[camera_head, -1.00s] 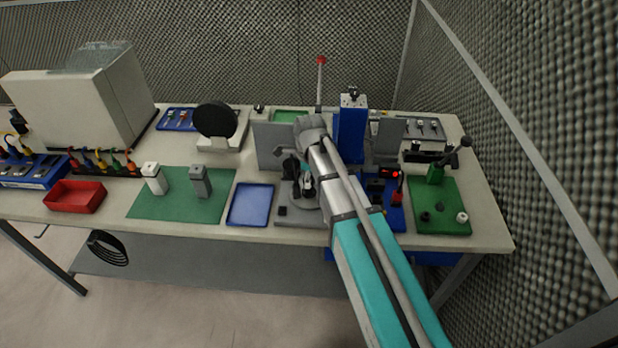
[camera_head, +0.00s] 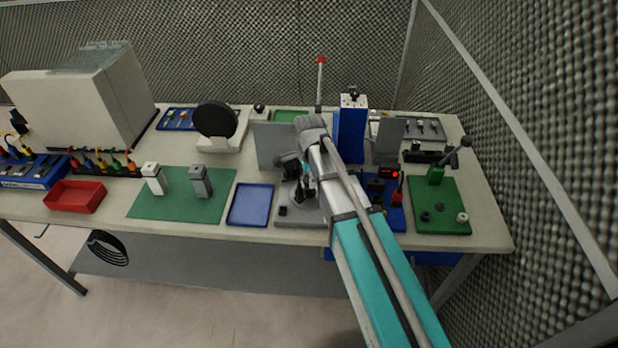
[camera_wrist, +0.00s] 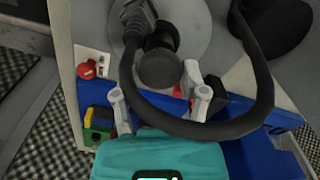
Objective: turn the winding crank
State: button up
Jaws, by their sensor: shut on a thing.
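The winding crank (camera_head: 307,188) stands on a grey base plate at the front middle of the bench. In the head view my arm and gripper partly hide it. My gripper (camera_head: 291,170) is at the crank, reaching down from above. In the wrist view, the crank's dark round handle (camera_wrist: 160,69) shows between the grey fingers of my gripper (camera_wrist: 157,86), which is shut on it. A pale grey disc lies behind the handle. The exact contact is hard to see.
A blue tray (camera_head: 250,205) lies just left of the crank base. A grey upright panel (camera_head: 272,146) stands behind it and a blue column (camera_head: 351,135) behind my wrist. A green board with a lever (camera_head: 440,215) is at right. A black cable loops across the wrist view.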

jog(key=shift+n, duration=25)
